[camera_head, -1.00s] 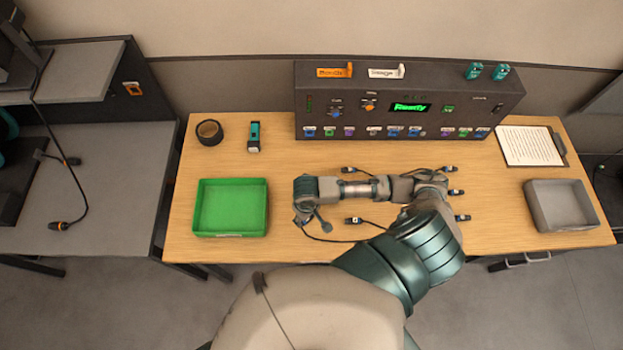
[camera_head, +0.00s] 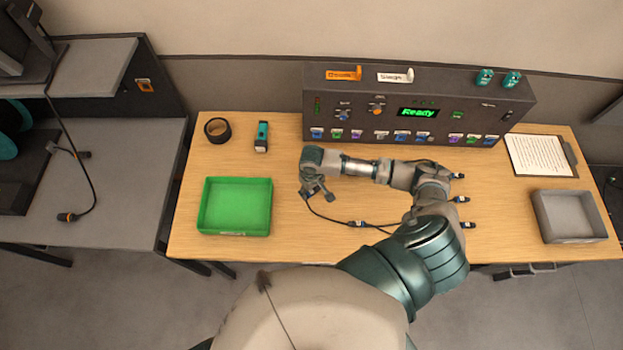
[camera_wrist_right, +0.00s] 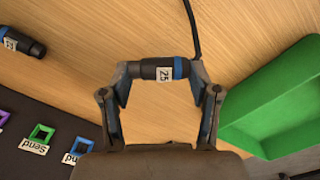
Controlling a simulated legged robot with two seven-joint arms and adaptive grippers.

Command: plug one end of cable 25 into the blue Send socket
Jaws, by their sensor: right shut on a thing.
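My right gripper (camera_head: 318,192) is shut on one end of cable 25 (camera_wrist_right: 163,70), a dark plug with a blue band and a white 25 label, held crosswise between the fingertips in the wrist view. Its black cable (camera_wrist_right: 193,25) runs off the top. The plug is apart from the console. On the console (camera_head: 380,109), the left socket group has a blue socket (camera_head: 317,132), also in the wrist view (camera_wrist_right: 80,147), beside a green one (camera_wrist_right: 41,133). The green one's label reads Send upside down; the blue one's label is partly visible. My left gripper is not in view.
Another blue-banded plug (camera_wrist_right: 22,42) lies on the table (camera_head: 290,245). A green tray (camera_head: 235,234) is left of the gripper. Several plugs (camera_head: 460,199) lie right of my arm. A grey tray (camera_head: 568,240) and clipboard (camera_head: 541,156) are at the right.

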